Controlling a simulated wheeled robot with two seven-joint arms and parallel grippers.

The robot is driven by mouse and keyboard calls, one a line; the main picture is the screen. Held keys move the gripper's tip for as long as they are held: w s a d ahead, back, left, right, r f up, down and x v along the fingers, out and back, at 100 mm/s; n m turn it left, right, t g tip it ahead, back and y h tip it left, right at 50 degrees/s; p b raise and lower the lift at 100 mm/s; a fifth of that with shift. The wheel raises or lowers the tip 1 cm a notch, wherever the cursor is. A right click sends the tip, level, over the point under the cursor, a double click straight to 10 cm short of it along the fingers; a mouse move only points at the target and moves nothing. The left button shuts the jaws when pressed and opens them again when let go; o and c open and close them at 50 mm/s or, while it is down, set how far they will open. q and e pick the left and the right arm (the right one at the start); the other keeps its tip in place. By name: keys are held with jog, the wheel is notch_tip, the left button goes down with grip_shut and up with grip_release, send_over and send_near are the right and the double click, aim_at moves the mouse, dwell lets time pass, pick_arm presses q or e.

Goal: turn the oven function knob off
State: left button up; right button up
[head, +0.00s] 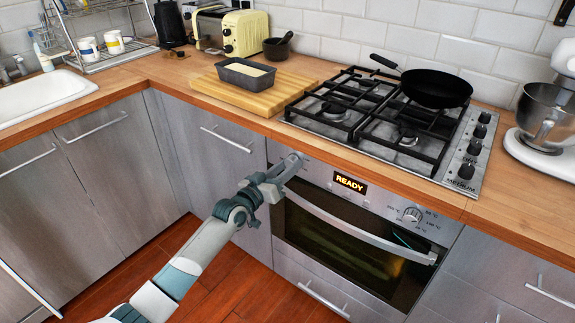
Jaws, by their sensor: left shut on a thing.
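The oven (345,235) is set under the worktop, with a control panel along its top. My left gripper (288,166) reaches the left end of that panel and is shut on the oven function knob, which its fingers almost wholly hide. I cannot read the knob's setting. The panel's display (350,183) reads READY. A second knob (412,214), ringed by temperature marks, is at the panel's right and apart from the gripper. My right gripper is not in view.
The oven's bar handle (350,228) juts out below the panel. Above are the worktop's wooden edge and a gas hob (385,125) with a black pan (437,88). A loaf tin (245,73) sits on a wooden board (245,100). The floor before the oven looks clear.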

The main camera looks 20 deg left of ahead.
pick_arm(q)
jog(key=n+p, duration=0.1)
jog(key=n, duration=0.2)
jog(key=shift+n, duration=0.4)
jog(key=n, duration=0.4)
jog(key=shift+n+p, duration=0.3)
jog(key=shift+p, duration=0.05)
jog(key=n, duration=0.4)
jog(key=shift+r+p, duration=0.1)
jog(key=shift+p, duration=0.3)
jog(key=n, duration=0.3)
jog(key=shift+p, duration=0.35)
jog(key=shift+d+n, duration=0.1)
jog(key=shift+n, duration=0.4)
jog(key=shift+n+p, duration=0.6)
jog(key=shift+n, duration=1.1)
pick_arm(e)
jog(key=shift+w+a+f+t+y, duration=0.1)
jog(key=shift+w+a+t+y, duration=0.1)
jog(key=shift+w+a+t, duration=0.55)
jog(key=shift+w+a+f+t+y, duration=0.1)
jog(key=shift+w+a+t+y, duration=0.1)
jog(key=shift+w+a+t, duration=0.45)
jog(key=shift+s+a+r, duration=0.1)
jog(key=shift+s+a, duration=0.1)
pick_arm(q)
jog(key=o, duration=1)
jog(key=shift+o, duration=0.2)
jog(key=shift+s, duration=0.1)
